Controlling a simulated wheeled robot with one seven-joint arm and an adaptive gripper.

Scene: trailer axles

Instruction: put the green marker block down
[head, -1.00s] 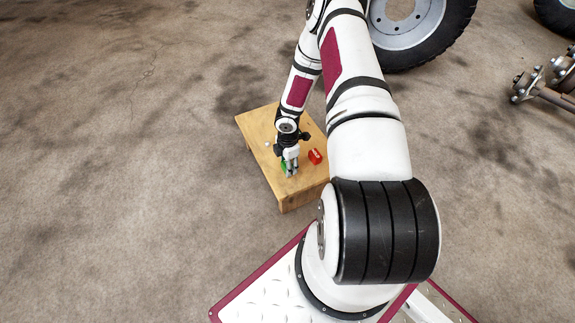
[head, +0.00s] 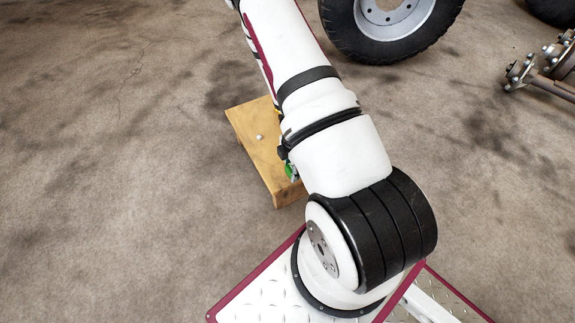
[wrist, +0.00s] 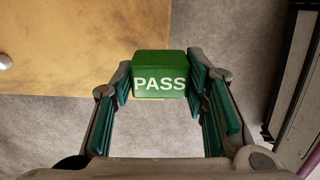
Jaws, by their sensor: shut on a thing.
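The green marker block (wrist: 160,82), with PASS in white letters, sits between the fingers of my gripper (wrist: 160,86) in the wrist view. Both finger pads press on its sides. In the head view only a sliver of green (head: 289,170) shows past my arm, near the front end of the low wooden table (head: 252,125). My arm hides most of the gripper there. In the wrist view the block is seen against the edge of the wooden top (wrist: 75,55); I cannot tell whether it touches the wood.
A small pale knob (head: 260,137) is on the tabletop, and it also shows in the wrist view (wrist: 5,60). The left part of the top is otherwise bare. A large wheel (head: 390,25) and an axle (head: 555,85) stand at the back right. Concrete floor is open at the left.

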